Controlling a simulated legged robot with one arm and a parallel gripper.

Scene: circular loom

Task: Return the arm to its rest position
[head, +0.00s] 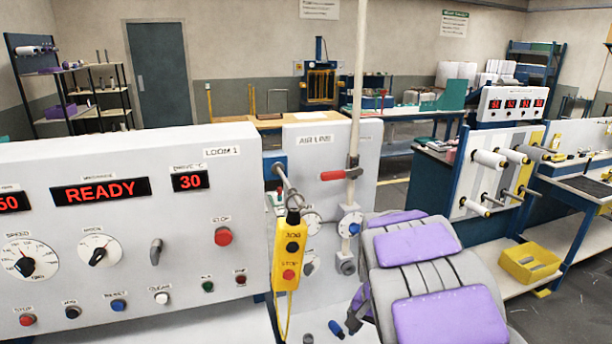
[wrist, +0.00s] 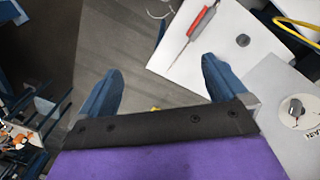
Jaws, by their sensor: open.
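My arm, grey with purple panels (head: 430,250), reaches in from the lower right of the head view, beside the loom's control panel. In the wrist view, my gripper (wrist: 161,66) shows two blue fingers spread wide apart with nothing between them. Grey floor and the edge of a white surface (wrist: 250,65) show beyond the fingers. In the head view the fingers are mostly hidden behind my arm.
The loom panel (head: 130,150) reads READY. A yellow pendant (head: 290,250) hangs close to my arm at its left. A red-handled valve (head: 333,175) is on the panel behind. A red-handled tool (wrist: 197,22) lies on the white surface. A yellow bin (head: 530,265) stands right.

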